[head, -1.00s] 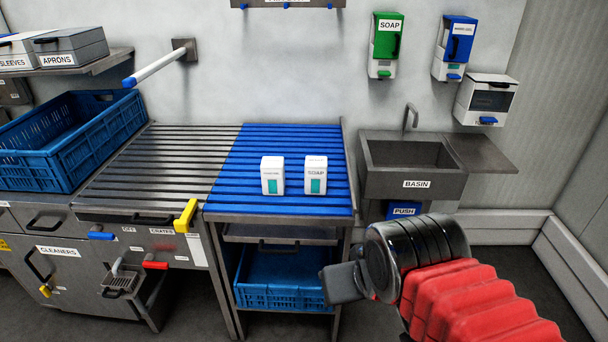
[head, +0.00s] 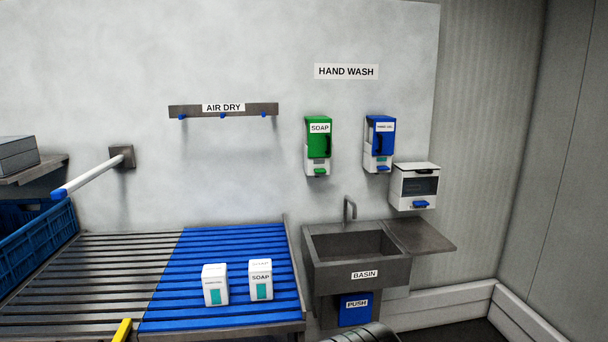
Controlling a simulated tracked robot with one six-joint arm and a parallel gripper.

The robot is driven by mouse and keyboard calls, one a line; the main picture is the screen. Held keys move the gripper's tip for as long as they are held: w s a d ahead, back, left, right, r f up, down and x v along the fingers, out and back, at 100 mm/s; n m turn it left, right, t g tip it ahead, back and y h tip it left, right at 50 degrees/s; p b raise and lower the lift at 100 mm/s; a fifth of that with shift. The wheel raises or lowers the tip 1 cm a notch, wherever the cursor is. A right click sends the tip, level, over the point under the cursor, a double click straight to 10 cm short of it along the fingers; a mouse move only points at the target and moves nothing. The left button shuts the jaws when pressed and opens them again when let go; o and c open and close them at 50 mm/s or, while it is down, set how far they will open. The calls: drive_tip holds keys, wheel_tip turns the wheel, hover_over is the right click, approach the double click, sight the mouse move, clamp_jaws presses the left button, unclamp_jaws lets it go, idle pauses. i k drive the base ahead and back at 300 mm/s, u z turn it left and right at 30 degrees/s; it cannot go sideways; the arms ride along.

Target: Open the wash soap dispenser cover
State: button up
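The soap dispenser (head: 318,146) hangs on the wall above the basin. It has a green cover labelled SOAP over a white lower body with a green part at the bottom. The cover looks closed. Only a dark rounded piece of my arm shows at the bottom edge of the head view, below the basin. My gripper is outside the picture.
A blue-covered dispenser (head: 380,142) and a white box (head: 414,187) hang to the right. The basin (head: 330,272) is below. Two white cartons, one labelled SOAP (head: 260,279), stand on the blue slatted top (head: 180,318). A rail (head: 95,172) juts out left.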

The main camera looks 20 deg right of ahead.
sight(319, 127)
drive_tip(key=u, duration=0.05)
drive_tip(key=k, duration=0.6)
drive_tip(key=z, duration=0.35)
drive_tip(key=i, duration=1.75)
drive_tip(key=u, duration=0.3)
